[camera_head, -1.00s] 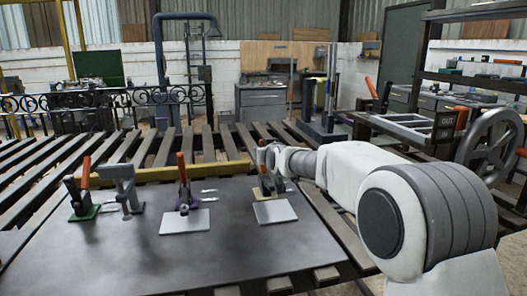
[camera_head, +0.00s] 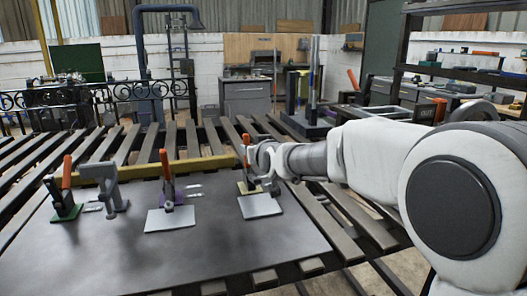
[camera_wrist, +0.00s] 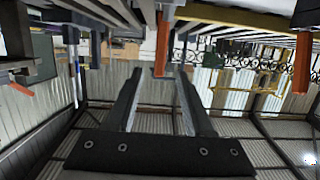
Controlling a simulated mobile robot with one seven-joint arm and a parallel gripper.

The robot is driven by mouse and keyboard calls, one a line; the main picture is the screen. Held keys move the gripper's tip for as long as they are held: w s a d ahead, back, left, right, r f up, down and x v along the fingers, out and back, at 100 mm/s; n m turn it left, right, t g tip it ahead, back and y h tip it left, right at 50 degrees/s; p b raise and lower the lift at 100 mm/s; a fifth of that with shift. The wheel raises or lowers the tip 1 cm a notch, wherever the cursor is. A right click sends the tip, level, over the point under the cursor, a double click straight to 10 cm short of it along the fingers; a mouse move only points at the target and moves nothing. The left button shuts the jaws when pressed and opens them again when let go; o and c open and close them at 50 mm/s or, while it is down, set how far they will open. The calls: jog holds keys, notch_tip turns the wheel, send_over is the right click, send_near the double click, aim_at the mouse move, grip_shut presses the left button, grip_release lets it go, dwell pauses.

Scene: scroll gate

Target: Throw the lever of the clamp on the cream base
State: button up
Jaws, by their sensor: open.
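The clamp on the cream base (camera_head: 243,187) stands at the right of the row of three clamps in the head view. Its orange lever (camera_head: 246,150) stands upright. A white plate (camera_head: 262,206) lies in front of it. My gripper (camera_head: 262,160) is close on the right side of this clamp, partly hiding it. In the wrist view, which is upside down, my gripper (camera_wrist: 160,76) is open and empty. An orange lever (camera_wrist: 162,45) shows between and just past the fingertips; it looks like the cream clamp's lever. I cannot tell whether they touch.
A purple-based clamp (camera_head: 168,185) and a green-based clamp (camera_head: 66,200), both with upright orange levers, stand to the left on the dark sheet (camera_head: 190,250). A grey bracket (camera_head: 106,185) stands between them. A yellow bar (camera_head: 200,165) runs behind. The sheet's front is clear.

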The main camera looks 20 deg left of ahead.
jog(key=p+v, duration=0.1)
jog(key=v, duration=0.8)
jog(key=shift+s+d, duration=0.2)
jog(key=shift+s, duration=0.05)
jog(key=shift+r, duration=0.1)
